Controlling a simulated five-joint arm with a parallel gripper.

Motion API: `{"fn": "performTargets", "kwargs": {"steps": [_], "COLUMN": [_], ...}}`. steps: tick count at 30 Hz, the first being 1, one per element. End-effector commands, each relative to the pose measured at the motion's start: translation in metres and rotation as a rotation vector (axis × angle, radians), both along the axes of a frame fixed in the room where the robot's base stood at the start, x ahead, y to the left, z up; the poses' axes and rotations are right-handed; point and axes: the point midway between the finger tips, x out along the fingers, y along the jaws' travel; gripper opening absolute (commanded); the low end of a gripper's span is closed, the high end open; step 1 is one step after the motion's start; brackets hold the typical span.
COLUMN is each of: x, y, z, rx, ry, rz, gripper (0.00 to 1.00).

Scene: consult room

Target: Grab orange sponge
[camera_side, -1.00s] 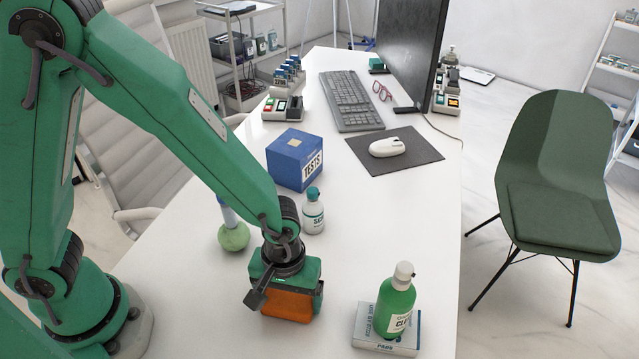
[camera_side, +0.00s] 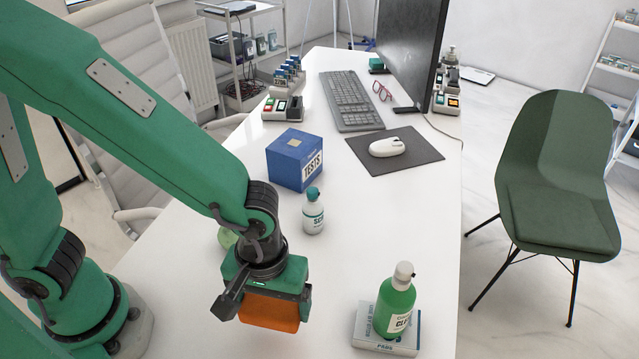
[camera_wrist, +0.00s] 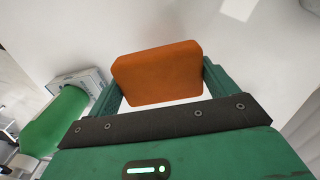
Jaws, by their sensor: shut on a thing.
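The orange sponge (camera_side: 268,312) is a rounded block held under my gripper (camera_side: 270,297) near the front of the white table. It appears to be off the table surface. In the wrist view, the sponge (camera_wrist: 157,73) sits between the two green fingers of my gripper (camera_wrist: 160,82), with a finger at each side. My gripper is shut on it. The gripper body hides the top of the sponge in the side view.
A green bottle (camera_side: 396,303) stands on a white-and-blue box (camera_side: 364,333) to the right. A small white bottle (camera_side: 313,216) and a blue TESTS box (camera_side: 293,165) stand behind. A pale green round object (camera_side: 227,239) is partly hidden by my arm. The table (camera_side: 340,270) between is clear.

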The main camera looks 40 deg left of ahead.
Motion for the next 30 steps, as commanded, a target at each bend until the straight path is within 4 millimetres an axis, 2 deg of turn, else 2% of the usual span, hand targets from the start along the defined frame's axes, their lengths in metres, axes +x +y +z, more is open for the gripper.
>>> {"fn": "performTargets", "kwargs": {"steps": [6,12,18,30], "x": [-0.031,-0.046,-0.053,-0.054], "y": [-0.012,-0.019,-0.021,-0.021], "z": [0.019,0.030,0.034,0.034], "rx": [-0.002,-0.001,0.001,0.001], "ry": [-0.001,0.000,0.000,0.000], "rz": [-0.004,-0.001,0.001,0.001], "gripper": [0.64,0.64,0.64,0.64]}}
